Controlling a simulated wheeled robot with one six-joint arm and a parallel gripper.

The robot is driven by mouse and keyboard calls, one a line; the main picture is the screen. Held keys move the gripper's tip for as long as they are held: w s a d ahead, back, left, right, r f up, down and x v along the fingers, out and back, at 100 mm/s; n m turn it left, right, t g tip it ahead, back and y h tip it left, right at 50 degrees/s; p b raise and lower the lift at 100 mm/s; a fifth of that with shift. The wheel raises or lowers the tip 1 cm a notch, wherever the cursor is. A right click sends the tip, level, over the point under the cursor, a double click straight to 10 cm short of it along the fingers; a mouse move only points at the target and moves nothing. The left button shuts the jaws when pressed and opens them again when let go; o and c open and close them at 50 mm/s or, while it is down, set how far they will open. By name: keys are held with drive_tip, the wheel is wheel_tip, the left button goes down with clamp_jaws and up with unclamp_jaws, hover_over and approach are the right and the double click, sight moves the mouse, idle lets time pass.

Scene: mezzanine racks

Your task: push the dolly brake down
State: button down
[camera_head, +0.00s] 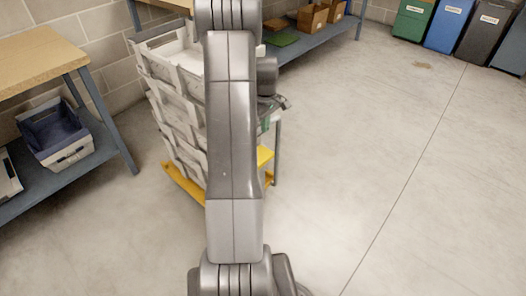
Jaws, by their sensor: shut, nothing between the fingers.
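A yellow dolly (183,184) stands on the floor just left of the middle, mostly behind my arm. A stack of grey-white crates (172,105) rests on it. A yellow piece (264,156) shows to the right of my arm, above another low yellow part; I cannot tell for sure whether it is the brake. My gripper (284,103) shows small and partly hidden at the right of my arm, above the yellow piece and apart from it. It is shut and holds nothing visible.
A wooden-topped bench (40,55) stands at the left, with a blue-grey bin (55,135) on its lower shelf. A rack with cardboard boxes (312,18) is at the back. Several coloured bins, one green (412,20), line the back right. The right floor is clear.

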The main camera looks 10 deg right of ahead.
sight(265, 158)
wheel_tip(265, 158, down, 14)
drive_tip(key=b, duration=0.3)
idle(0.4)
wheel_tip(265, 158, down, 5)
drive_tip(key=b, duration=0.2)
drive_tip(key=shift+b, duration=0.35)
drive_tip(key=shift+s, duration=0.1)
drive_tip(key=shift+r, duration=0.1)
drive_tip(key=shift+a+r+p, duration=0.1)
drive_tip(key=shift+r+p, duration=0.25)
drive_tip(key=shift+p, duration=0.1)
wheel_tip(265, 158, up, 14)
drive_tip(key=p, duration=0.3)
drive_tip(key=shift+f+p, duration=0.2)
drive_tip(key=shift+p, duration=0.2)
